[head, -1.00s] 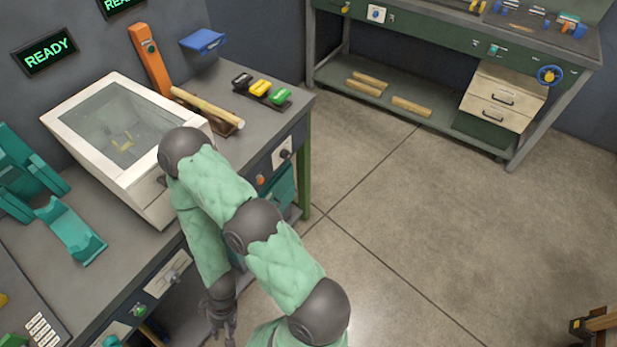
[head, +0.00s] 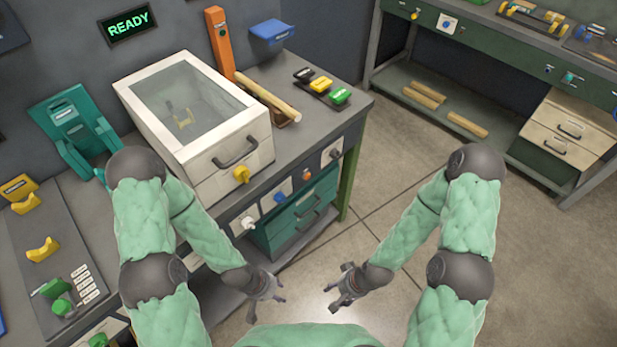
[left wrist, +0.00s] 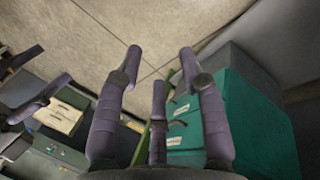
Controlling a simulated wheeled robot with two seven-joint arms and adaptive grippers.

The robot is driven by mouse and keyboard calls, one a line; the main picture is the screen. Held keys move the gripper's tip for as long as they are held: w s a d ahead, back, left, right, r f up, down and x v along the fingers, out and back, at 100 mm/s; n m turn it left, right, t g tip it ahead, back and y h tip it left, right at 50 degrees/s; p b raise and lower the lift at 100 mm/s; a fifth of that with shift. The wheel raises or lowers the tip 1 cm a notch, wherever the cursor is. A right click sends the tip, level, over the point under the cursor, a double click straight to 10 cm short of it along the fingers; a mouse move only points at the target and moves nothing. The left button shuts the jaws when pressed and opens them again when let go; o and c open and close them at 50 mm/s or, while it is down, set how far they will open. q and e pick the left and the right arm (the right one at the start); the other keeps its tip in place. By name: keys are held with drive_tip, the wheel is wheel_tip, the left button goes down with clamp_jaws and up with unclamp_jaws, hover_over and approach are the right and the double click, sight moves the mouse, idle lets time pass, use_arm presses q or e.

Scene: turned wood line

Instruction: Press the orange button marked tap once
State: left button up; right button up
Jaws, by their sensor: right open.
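A small orange button (head: 307,175) sits on the front panel of the grey bench, between a blue-plated control and a white-plated one. Its marking is too small to read. My left gripper (head: 270,288) hangs in front of the bench, below the button and apart from it. In the left wrist view its fingers (left wrist: 160,70) are spread open with nothing between them. My right gripper (head: 342,290) is open and empty over the floor, to the right of the left one.
A white-framed box with a glass lid (head: 195,120) and yellow knob (head: 241,174) stands on the bench. Teal drawers (head: 297,215) are under the panel. A green workbench (head: 490,50) stands at the back right. The floor between is clear.

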use_arm(q)
drive_tip(key=shift+d, duration=0.2)
drive_tip(key=shift+w, duration=0.1)
